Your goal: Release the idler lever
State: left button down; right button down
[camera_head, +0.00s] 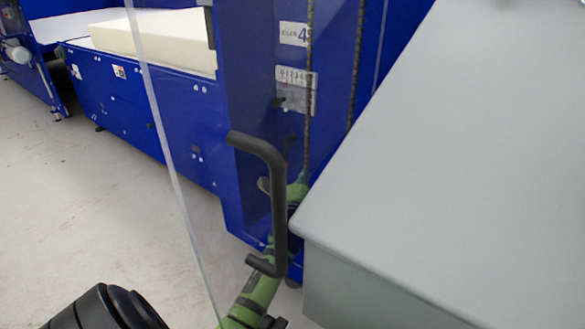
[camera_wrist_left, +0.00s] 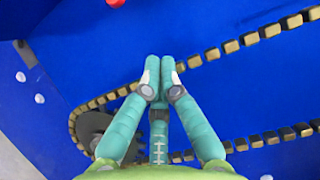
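My left gripper (camera_head: 297,192) is at the lower part of the blue machine, partly hidden by a black handle. In the left wrist view its teal fingers (camera_wrist_left: 158,80) are shut with the tips together, and nothing shows between them. They point at a blue panel (camera_wrist_left: 110,45) with a chain (camera_wrist_left: 238,46) and a dark toothed sprocket (camera_wrist_left: 95,128). A small red knob (camera_wrist_left: 115,3) is cut off at the top edge, apart from the fingers. I cannot tell whether it belongs to the idler lever; no lever shows clearly. My right gripper is not in view.
A clear panel with a black handle (camera_head: 277,185) stands in front of the blue machine (camera_head: 250,90). A large grey box (camera_head: 450,160) fills the right side. A cream foam block (camera_head: 175,38) lies on the machine at the back. The floor (camera_head: 70,200) at left is clear.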

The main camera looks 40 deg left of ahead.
pick_arm(q)
jog(key=w+a, duration=0.2)
jog(key=a, duration=0.3)
jog(key=shift+a, duration=0.4)
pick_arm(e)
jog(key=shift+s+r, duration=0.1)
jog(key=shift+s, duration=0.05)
pick_arm(q)
jog(key=shift+f, duration=0.1)
